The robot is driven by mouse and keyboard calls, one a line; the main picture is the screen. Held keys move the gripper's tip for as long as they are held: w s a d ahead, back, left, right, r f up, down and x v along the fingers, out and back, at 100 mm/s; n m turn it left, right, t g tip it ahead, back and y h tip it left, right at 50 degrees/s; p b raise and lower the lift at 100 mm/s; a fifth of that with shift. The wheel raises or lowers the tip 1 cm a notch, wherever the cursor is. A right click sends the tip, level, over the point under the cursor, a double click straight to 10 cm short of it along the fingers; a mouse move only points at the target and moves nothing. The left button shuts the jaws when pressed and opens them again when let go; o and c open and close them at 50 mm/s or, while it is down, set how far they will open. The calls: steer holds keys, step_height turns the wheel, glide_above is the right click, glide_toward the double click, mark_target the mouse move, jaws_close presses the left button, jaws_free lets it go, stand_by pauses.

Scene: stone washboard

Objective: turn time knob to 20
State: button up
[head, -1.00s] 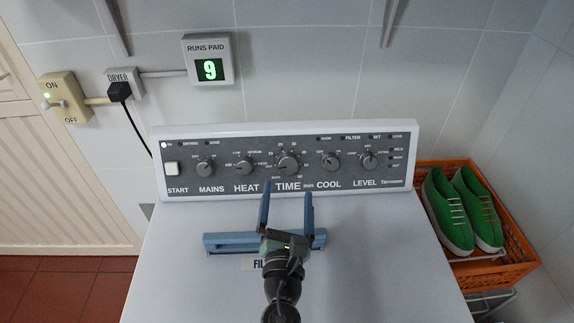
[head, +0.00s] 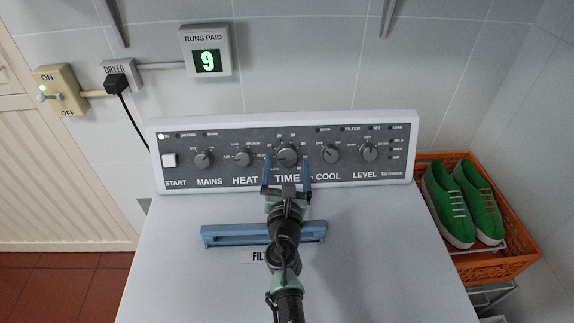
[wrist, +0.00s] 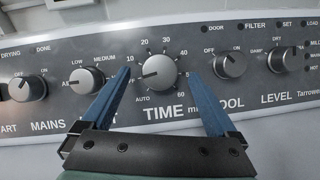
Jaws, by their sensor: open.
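The grey TIME knob (head: 287,155) is in the middle of the dryer's control panel. It also shows in the wrist view (wrist: 159,72), inside a scale with AUTO and numbers up to 60. In the wrist view my gripper (wrist: 159,76) shows gaps between both fingers and the knob. How far the tips are from the panel is unclear.
The HEAT knob (wrist: 86,81) is just left of my left finger and the COOL knob (wrist: 231,64) just right of my right finger. A blue filter handle (head: 225,236) lies on the dryer top under my arm. An orange crate (head: 500,268) with green shoes stands right.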

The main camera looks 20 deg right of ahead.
steer(key=shift+x, duration=0.8)
steer(key=c, duration=1.4)
